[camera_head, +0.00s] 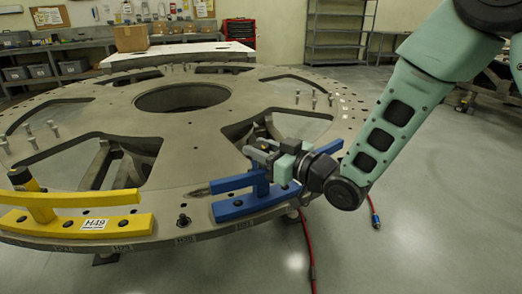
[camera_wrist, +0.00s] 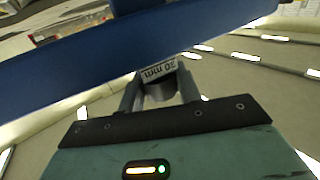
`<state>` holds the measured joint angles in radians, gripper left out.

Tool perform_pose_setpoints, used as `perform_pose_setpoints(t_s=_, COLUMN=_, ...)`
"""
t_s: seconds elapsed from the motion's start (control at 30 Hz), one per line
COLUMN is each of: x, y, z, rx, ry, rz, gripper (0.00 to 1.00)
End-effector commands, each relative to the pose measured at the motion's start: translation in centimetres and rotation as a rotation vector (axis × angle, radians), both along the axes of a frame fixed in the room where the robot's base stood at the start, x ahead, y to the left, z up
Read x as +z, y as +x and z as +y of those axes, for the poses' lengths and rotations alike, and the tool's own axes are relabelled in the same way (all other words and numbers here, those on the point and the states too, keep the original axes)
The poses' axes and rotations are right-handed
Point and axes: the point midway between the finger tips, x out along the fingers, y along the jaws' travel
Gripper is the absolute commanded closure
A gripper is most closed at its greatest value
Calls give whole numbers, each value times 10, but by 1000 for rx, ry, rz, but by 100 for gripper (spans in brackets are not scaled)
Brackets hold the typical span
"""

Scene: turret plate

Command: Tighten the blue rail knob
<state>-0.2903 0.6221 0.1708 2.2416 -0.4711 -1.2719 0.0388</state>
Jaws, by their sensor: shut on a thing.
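The blue rail (camera_head: 255,203) is bolted along the front right rim of the turret plate, with a raised blue bar on a post. In the wrist view its bar (camera_wrist: 90,62) crosses the upper picture. In the wrist view my gripper (camera_wrist: 160,92) has both fingers closed around a dark rounded part, which appears to be the blue rail knob (camera_wrist: 160,91). A "20 mm" label shows just above it. The fingers hide much of the knob, so its seating cannot be told.
The turret plate (camera_head: 75,148) has large cutouts and upright pins. A yellow rail (camera_head: 75,224) marked H49 sits at front left with its own dark knob (camera_head: 22,177). A red hose (camera_head: 306,250) hangs below the plate.

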Motion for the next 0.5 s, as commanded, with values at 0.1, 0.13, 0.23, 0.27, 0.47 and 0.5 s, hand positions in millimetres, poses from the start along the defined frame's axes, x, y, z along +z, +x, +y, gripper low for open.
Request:
perform_pose_setpoints(t_s=0.1, x=-3, y=-1, z=1, rx=-52, ry=2, rz=-1, gripper=89)
perform_pose_setpoints(t_s=0.13, x=-3, y=-1, z=1, rx=-70, ry=2, rz=-1, gripper=89)
perform_pose_setpoints(t_s=0.23, x=-4, y=-2, z=1, rx=-142, ry=2, rz=-1, gripper=89)
perform_pose_setpoints(t_s=0.27, x=-4, y=-2, z=2, rx=-166, ry=2, rz=-2, gripper=89)
perform_pose_setpoints(t_s=0.47, x=-5, y=-2, z=3, rx=-347, ry=3, rz=-1, gripper=89)
perform_pose_setpoints(t_s=0.5, x=-4, y=-3, z=3, rx=-385, ry=3, rz=-3, gripper=89)
